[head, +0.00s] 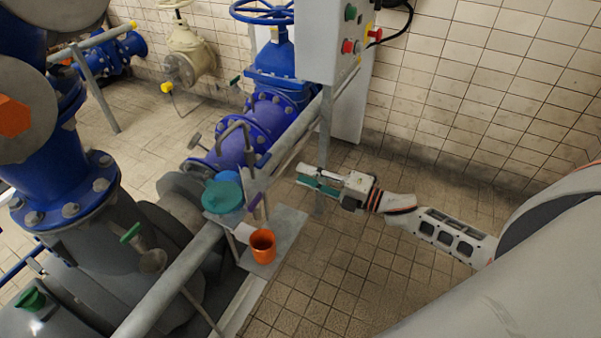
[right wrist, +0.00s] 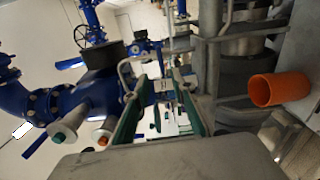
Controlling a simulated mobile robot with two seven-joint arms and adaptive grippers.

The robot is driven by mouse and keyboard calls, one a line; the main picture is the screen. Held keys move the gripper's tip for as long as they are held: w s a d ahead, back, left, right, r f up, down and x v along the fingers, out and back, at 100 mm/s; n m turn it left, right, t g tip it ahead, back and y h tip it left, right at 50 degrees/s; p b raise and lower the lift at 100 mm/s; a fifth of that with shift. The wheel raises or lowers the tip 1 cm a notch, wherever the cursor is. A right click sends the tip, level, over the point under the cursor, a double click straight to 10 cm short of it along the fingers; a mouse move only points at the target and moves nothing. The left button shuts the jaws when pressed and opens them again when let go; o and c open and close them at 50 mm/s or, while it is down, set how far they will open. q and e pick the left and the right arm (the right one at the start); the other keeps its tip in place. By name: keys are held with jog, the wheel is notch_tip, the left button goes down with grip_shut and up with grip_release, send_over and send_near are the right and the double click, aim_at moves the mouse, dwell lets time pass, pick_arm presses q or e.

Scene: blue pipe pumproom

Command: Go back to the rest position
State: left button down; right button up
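My right gripper (head: 304,176) reaches in from the right in the head view, in the air to the right of the blue pipework. In the right wrist view its two green-padded fingers (right wrist: 158,84) stand apart with nothing between them. It is open and empty. My left gripper is not in view.
An orange cup (head: 262,246) stands on a grey plate (head: 289,224) below and left of the gripper; the cup also shows in the right wrist view (right wrist: 280,89). A teal-lidded container (head: 223,197) is beside the pipe. A control box (head: 330,40) hangs behind. The tiled floor (head: 345,270) is clear.

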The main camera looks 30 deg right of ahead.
dwell(0.4)
jog(key=s+a+f+m+g+h, duration=0.1)
jog(key=s+a+f+m+h, duration=0.3)
jog(key=s+f+m, duration=0.5)
jog(key=s+a+f+m+g+h, duration=0.2)
jog(key=s+a+f+m+h, duration=0.1)
jog(key=s+f+m, duration=0.6)
jog(key=s+m+h, duration=0.1)
jog(key=s+m, duration=0.2)
jog(key=shift+s+a+m, duration=0.25)
jog(key=shift+a+m, duration=0.05)
jog(key=shift+a, duration=0.05)
jog(key=shift+f, duration=0.1)
